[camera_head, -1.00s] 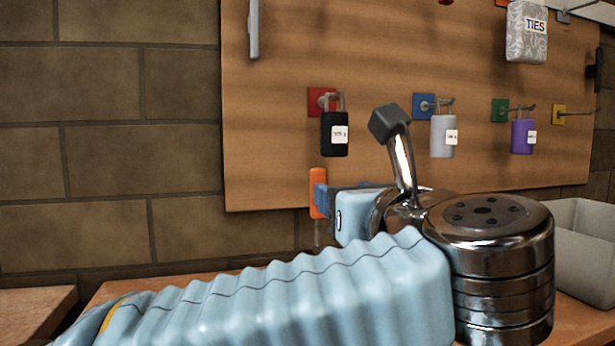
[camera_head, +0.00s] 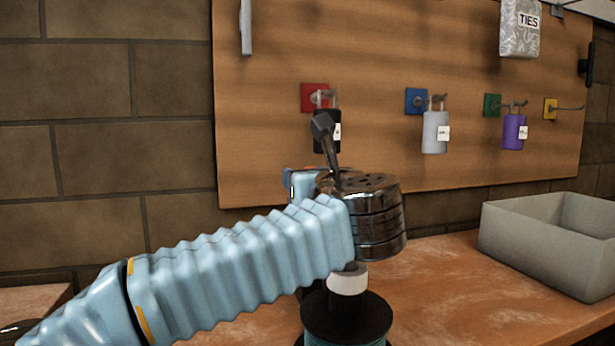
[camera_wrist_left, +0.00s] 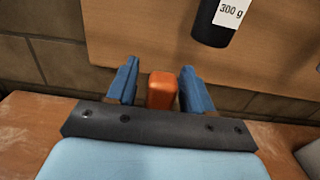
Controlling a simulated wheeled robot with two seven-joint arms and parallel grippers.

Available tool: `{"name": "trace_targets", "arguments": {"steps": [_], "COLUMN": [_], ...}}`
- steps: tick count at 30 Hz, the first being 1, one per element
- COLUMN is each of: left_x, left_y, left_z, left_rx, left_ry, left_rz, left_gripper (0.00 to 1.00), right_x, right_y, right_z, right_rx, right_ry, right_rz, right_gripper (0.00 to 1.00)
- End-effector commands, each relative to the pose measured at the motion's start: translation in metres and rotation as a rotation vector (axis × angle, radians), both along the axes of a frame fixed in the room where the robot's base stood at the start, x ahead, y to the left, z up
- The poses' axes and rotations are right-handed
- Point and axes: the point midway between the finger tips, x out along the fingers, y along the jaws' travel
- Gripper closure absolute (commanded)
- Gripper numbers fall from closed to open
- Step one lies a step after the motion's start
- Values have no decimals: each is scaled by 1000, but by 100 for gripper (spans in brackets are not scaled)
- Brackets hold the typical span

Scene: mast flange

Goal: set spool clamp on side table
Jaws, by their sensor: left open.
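An orange block (camera_wrist_left: 161,90) shows in the left wrist view between the blue fingers of my left gripper (camera_wrist_left: 159,68). A gap shows on each side of it, so the gripper is open around it without gripping. I cannot tell whether this block is the spool clamp. A black spool-like object (camera_head: 347,315) with a white collar (camera_head: 347,280) stands on the wooden table (camera_head: 450,290), partly behind my arm. My right gripper is out of view.
A pegboard (camera_head: 380,50) carries a black weight (camera_head: 322,145), a grey weight (camera_head: 435,132), a purple weight (camera_head: 514,132) and a bag marked TIES (camera_head: 519,30). A grey bin (camera_head: 530,245) stands at the right. The table in front of the bin is clear.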

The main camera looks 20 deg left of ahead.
Motion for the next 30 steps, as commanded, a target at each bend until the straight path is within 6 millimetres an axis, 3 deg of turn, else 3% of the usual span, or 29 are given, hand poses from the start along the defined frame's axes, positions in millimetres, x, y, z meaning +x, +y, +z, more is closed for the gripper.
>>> {"name": "trace_targets", "arguments": {"steps": [2, 12, 23, 30], "left_x": [0, 0, 1, 10], "left_y": [0, 0, 1, 8], "left_z": [0, 0, 1, 2], "left_rx": [0, 0, -11, -76], "left_ry": [0, 0, 13, 94], "left_rz": [0, 0, 0, 1], "left_gripper": [49, 100, 100, 100], "right_x": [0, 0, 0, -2], "right_y": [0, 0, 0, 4], "right_z": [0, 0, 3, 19], "right_rx": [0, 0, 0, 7], "right_ry": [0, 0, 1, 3], "right_rz": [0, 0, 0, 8], "right_gripper": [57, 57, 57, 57]}}
